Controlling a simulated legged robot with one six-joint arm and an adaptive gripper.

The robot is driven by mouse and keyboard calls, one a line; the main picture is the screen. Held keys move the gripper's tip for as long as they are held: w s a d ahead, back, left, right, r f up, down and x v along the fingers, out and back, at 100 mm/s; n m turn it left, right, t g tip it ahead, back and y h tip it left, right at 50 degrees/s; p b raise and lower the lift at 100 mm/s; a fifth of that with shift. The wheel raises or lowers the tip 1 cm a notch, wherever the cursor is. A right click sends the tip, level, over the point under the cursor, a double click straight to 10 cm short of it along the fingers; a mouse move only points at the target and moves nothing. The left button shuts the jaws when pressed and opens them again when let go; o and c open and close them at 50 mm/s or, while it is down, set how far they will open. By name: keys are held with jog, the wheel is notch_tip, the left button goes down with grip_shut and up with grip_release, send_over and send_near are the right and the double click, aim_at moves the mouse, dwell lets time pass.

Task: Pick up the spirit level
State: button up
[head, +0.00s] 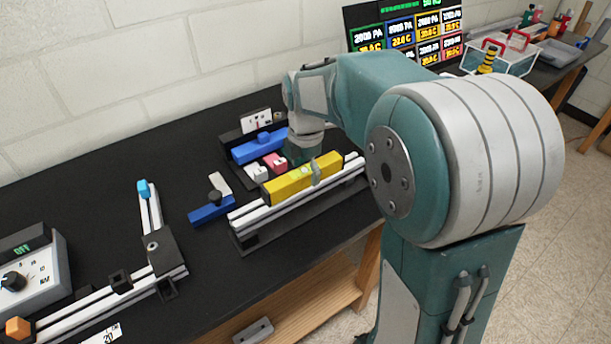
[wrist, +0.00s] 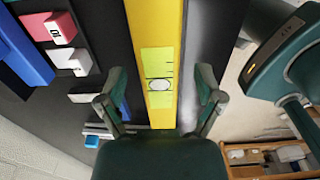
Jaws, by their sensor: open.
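The spirit level (head: 283,187) is a yellow bar lying along the top of an aluminium extrusion (head: 272,211) on the black bench in the head view. In the wrist view the level (wrist: 158,40) runs up the middle, with its pale green bubble vial facing the camera. My gripper (wrist: 160,88) is open, with one finger on each side of the level near the vial. A visible gap lies between each finger and the bar. In the head view one finger shows in front of the level's near side; the other finger is hidden.
A blue block (head: 258,148), a red block (head: 275,162) and a white block (head: 257,173) sit close behind the level. A blue and white piece (head: 211,210) lies to its left. A second extrusion assembly (head: 160,250) stands further left.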

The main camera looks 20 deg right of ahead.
jog(key=shift+a+f, duration=0.25)
jog(key=shift+f, duration=0.65)
jog(key=shift+d, duration=0.15)
grip_shut()
jog(key=shift+r, duration=0.15)
